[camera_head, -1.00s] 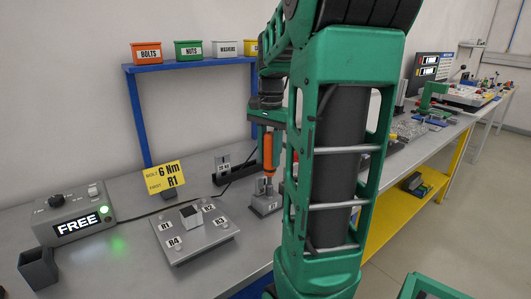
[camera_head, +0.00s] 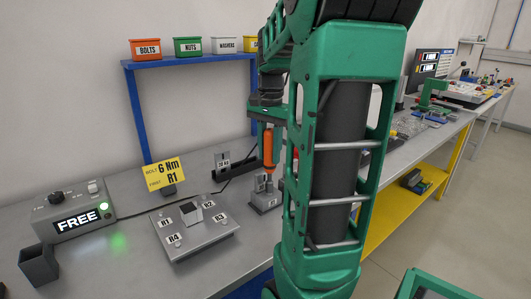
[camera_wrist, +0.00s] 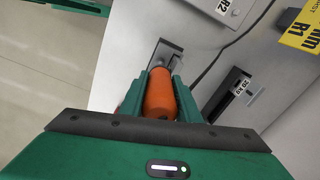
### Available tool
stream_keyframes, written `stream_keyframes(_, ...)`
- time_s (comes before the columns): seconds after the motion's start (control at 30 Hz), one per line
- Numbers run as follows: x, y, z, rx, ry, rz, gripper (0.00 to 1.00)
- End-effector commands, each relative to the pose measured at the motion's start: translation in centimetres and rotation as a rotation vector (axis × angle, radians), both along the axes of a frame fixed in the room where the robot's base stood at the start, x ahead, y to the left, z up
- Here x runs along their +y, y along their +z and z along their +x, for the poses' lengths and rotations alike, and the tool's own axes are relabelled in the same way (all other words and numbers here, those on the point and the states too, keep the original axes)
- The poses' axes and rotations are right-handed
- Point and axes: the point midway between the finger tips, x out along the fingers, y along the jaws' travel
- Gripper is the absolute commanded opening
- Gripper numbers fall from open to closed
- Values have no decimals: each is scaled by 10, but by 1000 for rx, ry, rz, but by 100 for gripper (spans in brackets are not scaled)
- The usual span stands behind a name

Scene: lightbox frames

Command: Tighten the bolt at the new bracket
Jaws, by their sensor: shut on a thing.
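My gripper (camera_wrist: 160,95) is shut on an orange-handled driver (camera_wrist: 160,94). In the head view the orange driver (camera_head: 268,147) hangs upright, its lower end at or just above a small grey stand (camera_head: 267,205); I cannot tell whether they touch. My arm hides part of the gripper there. A grey plate (camera_head: 190,245) with corners labelled R1, R2, R3 and R4 lies on the bench left of the stand. A block with a dark top is at its middle. Small studs or bolt heads show near the labels. A yellow card (camera_head: 165,172) reads bolt 6 Nm, first R1.
A grey control box (camera_head: 80,228) shows FREE beside a green light. An open grey bin (camera_head: 38,265) stands at the front left. A black holder (camera_head: 234,167) with a white tag is behind the stand. A blue shelf (camera_head: 195,62) carries coloured bins. Bare bench lies around the plate.

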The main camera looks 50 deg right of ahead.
Motion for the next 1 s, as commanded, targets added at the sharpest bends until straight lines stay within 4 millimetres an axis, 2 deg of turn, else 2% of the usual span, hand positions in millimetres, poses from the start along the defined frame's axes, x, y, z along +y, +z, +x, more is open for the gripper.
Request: stream_keyframes(1.0, 0, -5, 0, 0, 0, 0, 3)
